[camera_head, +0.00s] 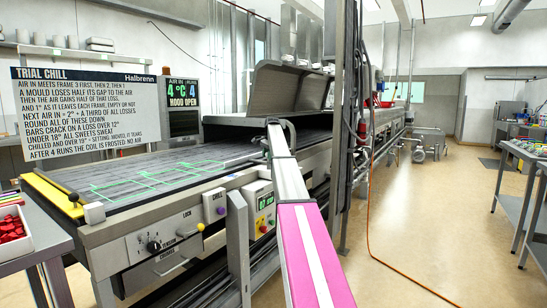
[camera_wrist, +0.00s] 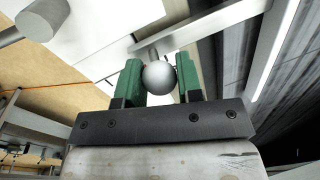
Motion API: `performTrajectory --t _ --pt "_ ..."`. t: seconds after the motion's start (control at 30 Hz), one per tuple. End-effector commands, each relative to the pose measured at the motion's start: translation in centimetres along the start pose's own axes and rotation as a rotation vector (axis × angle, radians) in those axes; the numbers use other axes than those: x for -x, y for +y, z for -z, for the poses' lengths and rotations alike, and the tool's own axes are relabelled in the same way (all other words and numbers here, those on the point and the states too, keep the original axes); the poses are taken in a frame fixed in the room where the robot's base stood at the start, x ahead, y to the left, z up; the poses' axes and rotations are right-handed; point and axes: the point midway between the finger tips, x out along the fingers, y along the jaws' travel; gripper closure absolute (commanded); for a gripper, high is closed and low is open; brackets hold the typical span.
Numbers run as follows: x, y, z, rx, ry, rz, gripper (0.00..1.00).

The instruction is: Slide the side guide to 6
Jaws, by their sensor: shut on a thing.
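In the wrist view a grey ball knob (camera_wrist: 159,77) sits between the green fingers of my gripper (camera_wrist: 159,80). The fingers are shut on it, one on each side. A short stem runs from the knob towards a pale bar (camera_wrist: 222,30), which looks like the side guide. I cannot read any number scale along it. My fingers and the knob cannot be made out there.
The raised grey hood (camera_head: 300,90) stands over the dark belt (camera_head: 165,170), which has green outlines. A front panel (camera_head: 165,240) carries knobs. A grey post (camera_head: 238,245) stands left of my arm. A sign (camera_head: 85,112) hangs behind. The floor (camera_head: 430,220) at right is mostly clear, with an orange hose.

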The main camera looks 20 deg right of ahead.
Motion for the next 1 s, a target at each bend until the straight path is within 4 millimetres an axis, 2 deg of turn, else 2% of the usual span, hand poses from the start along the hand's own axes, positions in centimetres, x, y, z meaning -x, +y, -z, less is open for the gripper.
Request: performTrajectory --t 0.2,0.23,0.27,0.3,0.67,0.87,1.0 --pt "0.1 0.1 0.0 -0.001 0.000 0.001 1.00" --pt "0.1 0.1 0.1 -0.001 0.000 0.001 0.57" --pt "0.1 0.1 0.1 -0.001 0.000 0.001 0.47" --pt "0.1 0.1 0.1 -0.001 0.000 0.001 0.42" --pt "0.4 0.1 0.1 0.000 0.000 0.001 0.42" --pt "2.3 0.1 0.1 0.000 0.001 0.001 0.42" --pt "4.5 0.1 0.1 -0.001 0.001 0.002 0.42"
